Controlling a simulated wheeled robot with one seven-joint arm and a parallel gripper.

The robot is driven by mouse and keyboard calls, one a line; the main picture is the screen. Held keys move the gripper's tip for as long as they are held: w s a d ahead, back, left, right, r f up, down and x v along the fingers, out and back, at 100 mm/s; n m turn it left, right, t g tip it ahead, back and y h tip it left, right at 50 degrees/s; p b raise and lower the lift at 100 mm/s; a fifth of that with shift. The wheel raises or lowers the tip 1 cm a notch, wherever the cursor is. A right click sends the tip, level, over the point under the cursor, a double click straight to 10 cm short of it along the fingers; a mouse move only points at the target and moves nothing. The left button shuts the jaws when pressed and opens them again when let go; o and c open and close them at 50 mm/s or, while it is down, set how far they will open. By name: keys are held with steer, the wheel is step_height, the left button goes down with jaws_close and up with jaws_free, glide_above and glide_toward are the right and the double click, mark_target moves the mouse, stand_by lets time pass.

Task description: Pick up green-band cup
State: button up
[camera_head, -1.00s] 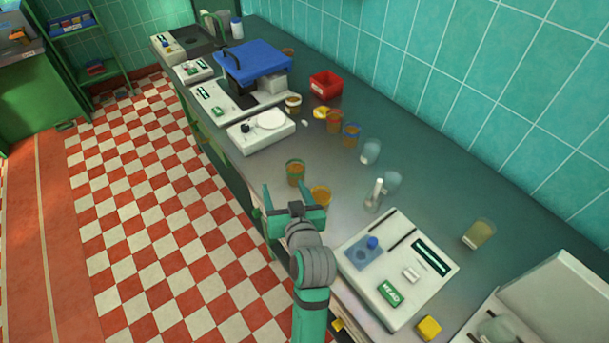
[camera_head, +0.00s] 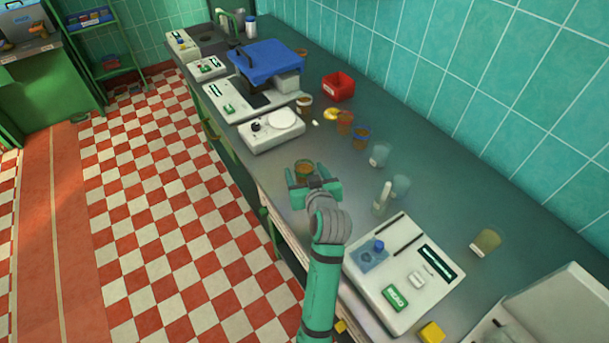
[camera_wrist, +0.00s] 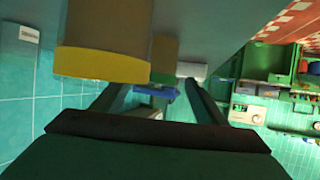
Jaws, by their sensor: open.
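In the wrist view, which appears upside down, the green-band cup (camera_wrist: 163,58) shows beyond my gripper (camera_wrist: 158,85), roughly in line with the gap between the fingers. The fingers are apart and hold nothing.
Clear glasses (camera_head: 379,155) and a white upright object (camera_head: 382,198) stand to the right. A blue-band cup (camera_head: 361,138) and an orange cup (camera_head: 345,122) stand farther back. A white device (camera_head: 405,275) lies near front; a white scale (camera_head: 271,130) sits beyond. A cup (camera_head: 485,242) lies tipped at right.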

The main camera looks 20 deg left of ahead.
mark_target(302, 163)
steer(key=shift+x, duration=1.55)
steer(key=shift+w+d, duration=0.1)
steer(key=c, duration=1.2)
steer(key=shift+r, duration=0.1)
